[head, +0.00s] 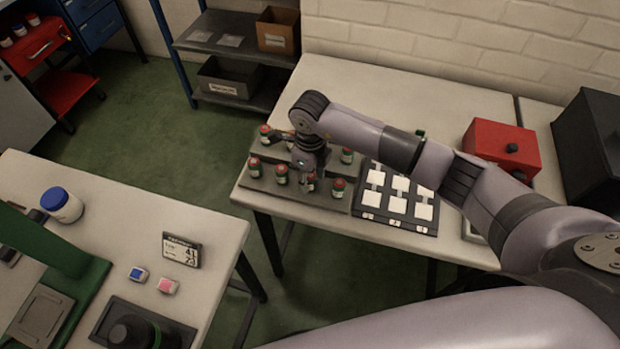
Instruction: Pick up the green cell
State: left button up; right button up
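Several small green cells with red caps stand upright in a dark grey stepped rack on the far table. One green cell (254,167) is at the rack's left end, another (281,175) is beside it, and one (338,188) is at the right of the front row. My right gripper (310,184) points down over the middle of the rack's front row, close to a cell there. Its fingers are small and partly merge with that cell, so whether they are open or shut is unclear. My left gripper is out of view.
A black tray with white squares (398,204) lies right of the rack. A red box (502,148) and a black case (590,145) stand farther right. The near-left table holds a blue-lidded jar (62,205) and a small display (182,250). Green floor separates the tables.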

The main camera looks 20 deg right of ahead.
jog(key=shift+c, duration=0.4)
grip_shut()
jog(key=shift+r, duration=0.1)
notch_tip(320, 180, up, 20)
jog(key=b, duration=0.3)
jog(key=shift+b, duration=0.4)
